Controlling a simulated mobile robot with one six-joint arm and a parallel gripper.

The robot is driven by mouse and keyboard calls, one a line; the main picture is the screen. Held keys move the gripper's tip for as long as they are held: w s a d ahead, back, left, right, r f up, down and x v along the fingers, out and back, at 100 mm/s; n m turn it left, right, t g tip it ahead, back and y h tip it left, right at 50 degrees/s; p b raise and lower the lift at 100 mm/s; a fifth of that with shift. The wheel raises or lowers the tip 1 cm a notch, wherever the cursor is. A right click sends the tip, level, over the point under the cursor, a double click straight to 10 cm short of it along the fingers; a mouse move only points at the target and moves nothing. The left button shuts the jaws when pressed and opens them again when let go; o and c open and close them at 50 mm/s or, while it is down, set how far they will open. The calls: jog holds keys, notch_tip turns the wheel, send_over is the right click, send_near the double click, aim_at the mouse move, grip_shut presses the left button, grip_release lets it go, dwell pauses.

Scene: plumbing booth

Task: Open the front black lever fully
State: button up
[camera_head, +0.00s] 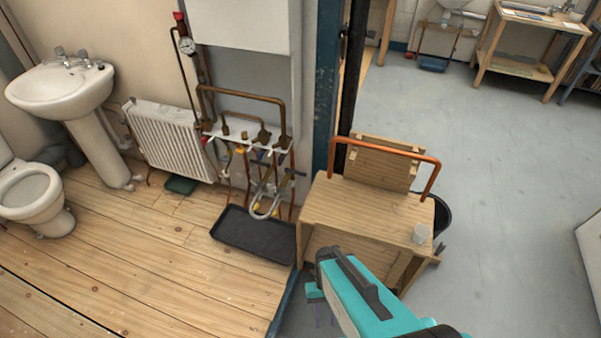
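Small valves and pipes (250,150) cluster under the boiler at the centre left, with yellow, blue and red marks among them. A small dark handle-like bar (297,173) sticks out at the right of this cluster. I cannot tell whether it is the front black lever, or how any lever is set.
A black tray (250,236) lies on the floor below the valves. A radiator (170,140) stands left; wooden floor is clear.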

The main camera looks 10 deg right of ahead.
notch_tip(320, 180, up, 7)
jog(key=d+p, duration=0.2)
jog(key=p, duration=0.4)
jog(key=shift+s+f+h, duration=0.2)
jog(key=shift+h, duration=0.2)
jog(key=shift+s, duration=0.1)
